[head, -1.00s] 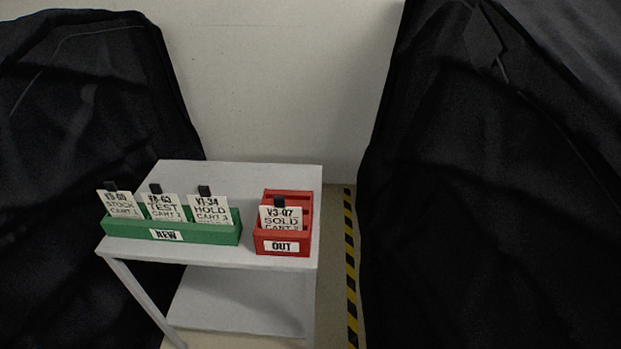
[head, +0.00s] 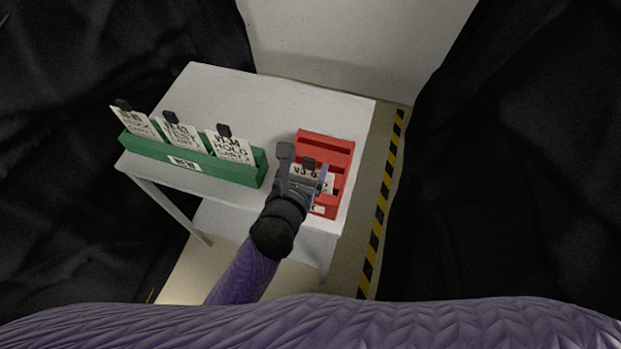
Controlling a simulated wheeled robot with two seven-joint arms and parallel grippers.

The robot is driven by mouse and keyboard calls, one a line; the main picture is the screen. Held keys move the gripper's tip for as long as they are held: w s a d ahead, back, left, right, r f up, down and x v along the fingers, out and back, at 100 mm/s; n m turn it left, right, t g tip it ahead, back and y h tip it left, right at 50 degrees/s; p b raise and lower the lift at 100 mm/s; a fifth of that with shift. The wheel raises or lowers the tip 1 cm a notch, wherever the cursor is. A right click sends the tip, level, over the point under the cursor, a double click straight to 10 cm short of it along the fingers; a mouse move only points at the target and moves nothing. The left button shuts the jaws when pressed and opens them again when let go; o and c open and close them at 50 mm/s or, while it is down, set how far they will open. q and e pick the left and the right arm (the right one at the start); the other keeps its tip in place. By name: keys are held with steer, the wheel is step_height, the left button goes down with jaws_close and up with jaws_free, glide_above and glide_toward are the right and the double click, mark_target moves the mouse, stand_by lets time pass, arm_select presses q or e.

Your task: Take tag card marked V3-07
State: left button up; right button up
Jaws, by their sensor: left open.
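The tag card (head: 328,187) stands in the red box marked OUT (head: 325,145) on the right side of the table. It is white with a black tab on top. Its print is mostly covered now, but the earlier view reads V3-07 SOLD. My left gripper (head: 305,166) is open over the red box, with its fingers around the card's black tab. I cannot tell whether they touch it. The gripper hides much of the card and the box front. My right gripper is not in view.
A green box marked NEW (head: 217,170) stands at the left with three other cards: STOCK (head: 136,124), TEST (head: 180,135) and HOLD (head: 231,146). The grey table (head: 270,100) is clear behind the boxes. Black covers hang on both sides; striped floor tape (head: 380,210) runs at right.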

arm_select(q)
steer(key=x, duration=0.2)
steer(key=shift+w+d+f, duration=0.1)
steer(key=shift+w+f, duration=0.05)
steer(key=shift+w, duration=0.05)
jaws_close()
